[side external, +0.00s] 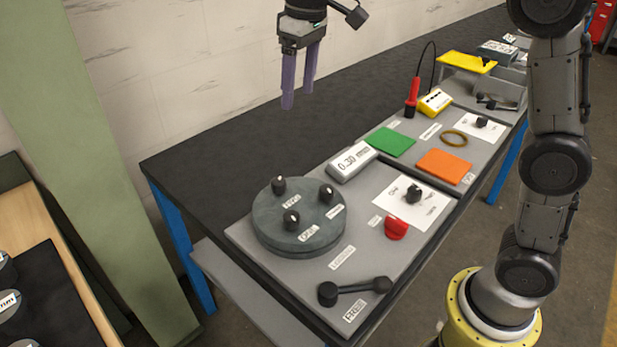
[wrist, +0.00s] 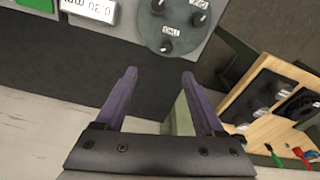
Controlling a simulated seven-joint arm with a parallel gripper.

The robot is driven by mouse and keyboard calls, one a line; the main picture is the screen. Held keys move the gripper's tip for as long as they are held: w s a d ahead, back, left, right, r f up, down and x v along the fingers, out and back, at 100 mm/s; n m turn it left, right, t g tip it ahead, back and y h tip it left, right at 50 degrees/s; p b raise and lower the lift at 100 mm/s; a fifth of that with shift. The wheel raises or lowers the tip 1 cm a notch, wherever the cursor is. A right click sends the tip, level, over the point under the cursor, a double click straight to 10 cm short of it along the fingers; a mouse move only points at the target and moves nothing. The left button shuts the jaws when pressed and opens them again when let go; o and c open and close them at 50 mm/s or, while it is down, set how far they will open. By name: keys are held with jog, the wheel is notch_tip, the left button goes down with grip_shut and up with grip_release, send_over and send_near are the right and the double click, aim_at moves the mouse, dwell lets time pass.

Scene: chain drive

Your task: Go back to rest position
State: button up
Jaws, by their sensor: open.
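My gripper (side external: 300,82) hangs in the air above the back edge of the dark table (side external: 205,160), near the wall. Its two purple fingers are apart with nothing between them. In the wrist view the open fingers (wrist: 165,95) point towards the dark table top and a green post. The gripper touches nothing. The grey panel (side external: 265,265) with its parts lies below and in front of it.
A round grey plate with black knobs (side external: 299,240) sits on the panel, beside a display box (side external: 352,162). Green (side external: 390,142) and orange (side external: 445,166) pads, a red knob (side external: 396,228) and a black lever (side external: 353,290) lie nearby. A green post (side external: 75,110) stands left. Air around the gripper is clear.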

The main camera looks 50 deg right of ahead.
jog(key=s+d+r+m+t, duration=0.1)
jog(key=s+d, duration=0.1)
jog(key=s, duration=0.6)
jog(key=s+d+r+t, duration=0.1)
jog(key=s+d+r, duration=0.15)
jog(key=s, duration=0.55)
jog(key=s+d+f+m+t, duration=0.1)
jog(key=s+f+t, duration=0.1)
jog(key=s+f, duration=0.8)
notch_tip(320, 180, down, 3)
jog(key=shift+s+d+r, duration=0.1)
jog(key=shift+s+d, duration=0.05)
jog(key=shift+d, duration=0.25)
